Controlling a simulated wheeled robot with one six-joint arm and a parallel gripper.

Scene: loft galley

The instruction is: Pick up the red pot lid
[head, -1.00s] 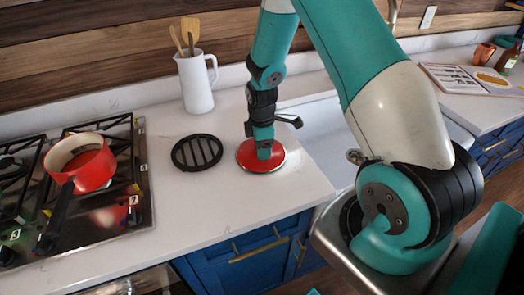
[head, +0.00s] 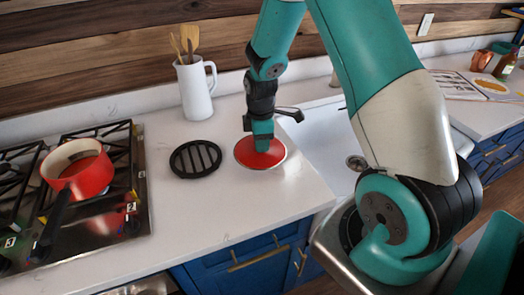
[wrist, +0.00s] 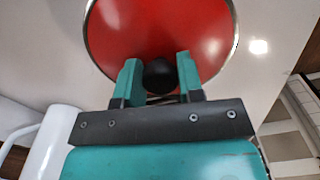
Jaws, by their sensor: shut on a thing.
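The red pot lid (head: 247,157) is round with a pale metal rim. In the head view it is at the counter's middle, just below my gripper (head: 263,146). In the wrist view the lid (wrist: 205,35) fills the top, with its black knob (wrist: 160,76) between the two teal fingers of my gripper (wrist: 158,82). My gripper is shut on the knob. The lid looks slightly above the counter or on it; I cannot tell for sure. The red pot (head: 88,178) sits on the stove at the left, open on top.
A black round trivet (head: 195,159) lies left of the lid. A white pitcher (head: 195,92) with wooden utensils stands behind it. The sink (head: 325,130) is to the right. The stove (head: 115,215) is at the left. The front counter is clear.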

